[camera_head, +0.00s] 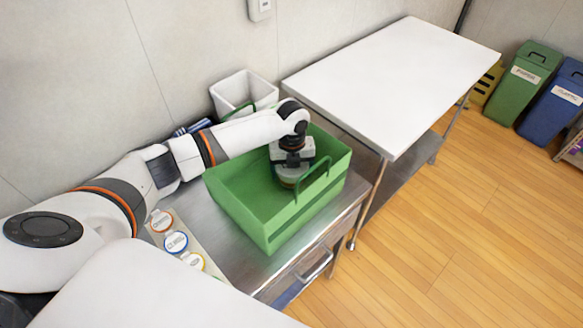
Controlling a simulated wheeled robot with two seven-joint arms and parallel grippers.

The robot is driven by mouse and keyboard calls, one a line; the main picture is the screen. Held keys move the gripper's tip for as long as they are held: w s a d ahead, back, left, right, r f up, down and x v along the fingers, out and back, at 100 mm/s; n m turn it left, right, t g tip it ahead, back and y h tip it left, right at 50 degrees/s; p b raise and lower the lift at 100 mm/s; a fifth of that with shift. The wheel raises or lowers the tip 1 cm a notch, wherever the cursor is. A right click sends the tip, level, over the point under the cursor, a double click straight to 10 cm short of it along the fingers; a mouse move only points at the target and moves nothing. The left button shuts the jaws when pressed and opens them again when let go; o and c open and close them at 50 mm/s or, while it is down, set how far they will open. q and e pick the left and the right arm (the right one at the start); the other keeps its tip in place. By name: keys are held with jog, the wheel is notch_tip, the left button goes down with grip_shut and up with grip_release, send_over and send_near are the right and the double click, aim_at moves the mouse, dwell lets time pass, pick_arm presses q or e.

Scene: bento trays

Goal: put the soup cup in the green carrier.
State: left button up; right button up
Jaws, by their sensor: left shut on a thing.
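The green carrier (282,222) is an open box with an arched handle, standing on a steel counter. My left arm reaches in from the left, and my left gripper (291,172) points down inside the carrier, near its far right part. It is shut on the soup cup (288,184), of which only a small part shows below the gripper. The carrier's handle and my gripper hide most of the cup, and I cannot tell whether it touches the carrier floor. My right gripper is not in view.
Several round lidded cups with labels (176,242) stand on a tray left of the carrier. A white bin (240,92) stands behind the carrier by the wall. A bare white table (390,75) is at the right. A white surface (150,290) fills the lower left.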

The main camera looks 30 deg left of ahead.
pick_arm(q)
jog(key=shift+f, duration=0.1)
jog(key=shift+f, duration=0.15)
jog(key=o, duration=1)
jog(key=shift+r, duration=0.6)
notch_tip(320, 180, up, 11)
jog(key=shift+r+b, duration=0.1)
jog(key=shift+b, duration=0.8)
